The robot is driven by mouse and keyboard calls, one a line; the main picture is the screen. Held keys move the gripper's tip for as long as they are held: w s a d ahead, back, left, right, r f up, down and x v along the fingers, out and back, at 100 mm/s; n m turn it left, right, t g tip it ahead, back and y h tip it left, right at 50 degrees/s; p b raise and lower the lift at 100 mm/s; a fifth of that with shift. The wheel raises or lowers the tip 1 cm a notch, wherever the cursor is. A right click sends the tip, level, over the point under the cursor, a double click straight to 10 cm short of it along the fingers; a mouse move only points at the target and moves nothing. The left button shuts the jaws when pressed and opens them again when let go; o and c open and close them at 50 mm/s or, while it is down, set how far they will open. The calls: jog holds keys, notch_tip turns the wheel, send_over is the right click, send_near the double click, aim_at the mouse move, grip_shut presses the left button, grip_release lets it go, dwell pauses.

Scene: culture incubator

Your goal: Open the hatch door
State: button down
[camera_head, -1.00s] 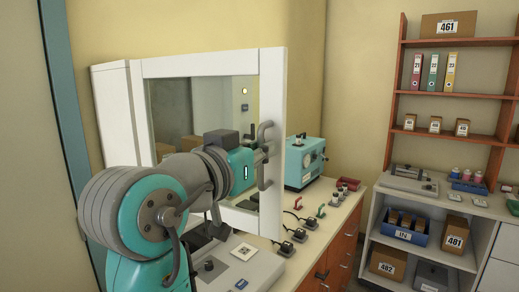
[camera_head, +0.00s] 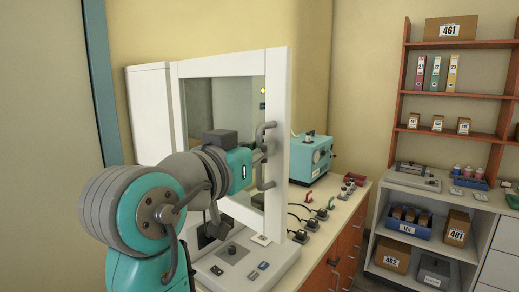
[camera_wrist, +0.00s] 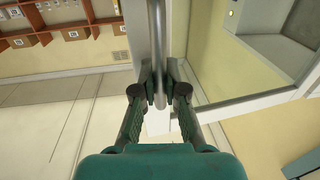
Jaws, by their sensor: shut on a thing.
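The hatch door (camera_head: 277,105) is a white frame around a glass pane (camera_head: 242,100), and it stands swung out from the white incubator body (camera_head: 150,105). A grey bar handle (camera_head: 268,160) runs upright on the door's right side. My gripper (camera_head: 257,157) is at the middle of this handle. In the wrist view my gripper (camera_wrist: 160,95) has its fingers shut around the handle bar (camera_wrist: 158,50), with the door frame (camera_wrist: 180,45) right beside it. My arm hides the lower left of the door and part of the incubator.
A teal device (camera_head: 312,157) stands on the counter behind the door. Plugs and cables (camera_head: 308,228) lie on the counter, and a grey control panel (camera_head: 240,262) sits below the door. A shelf unit (camera_head: 455,137) stands to the right, with open floor before it.

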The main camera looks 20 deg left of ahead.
jog(key=c, duration=1.2)
grip_release()
jog(key=v, duration=1.2)
jog(key=shift+f, duration=0.1)
